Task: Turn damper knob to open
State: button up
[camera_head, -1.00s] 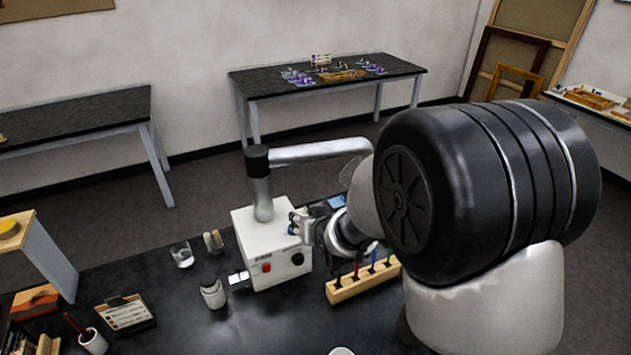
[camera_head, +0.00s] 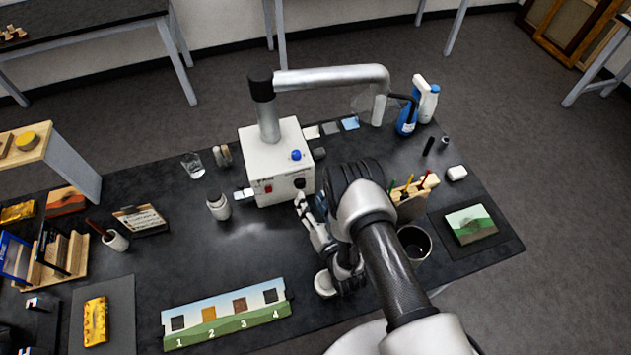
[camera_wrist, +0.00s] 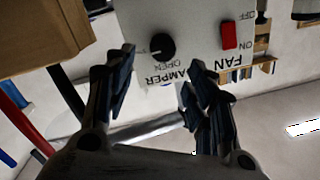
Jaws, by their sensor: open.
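The damper knob (camera_head: 299,183) is a round black knob on the front face of the white fume extractor box (camera_head: 262,158). In the wrist view the knob (camera_wrist: 162,46) is seen close up, upside down, with the words OPEN and DAMPER near it and a pale mark at its left edge. My gripper (camera_head: 303,204) is just in front of the box. In the wrist view my gripper (camera_wrist: 160,88) is open, with its fingers apart on either side of the knob's line and nothing between them. The fingers appear short of the knob, not touching it.
A red fan switch (camera_wrist: 229,36) is beside the knob, and a blue button (camera_head: 296,155) is on top of the box. A wooden brush rack (camera_head: 408,197) stands right of my gripper. A spray bottle (camera_head: 406,118) is behind it.

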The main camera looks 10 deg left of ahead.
aim_at(302, 186)
jog(key=x, duration=0.5)
jog(key=shift+w+a+f, duration=0.15)
jog(key=shift+a+f, duration=0.15)
jog(key=shift+a, duration=0.05)
jog(key=c, duration=1.1)
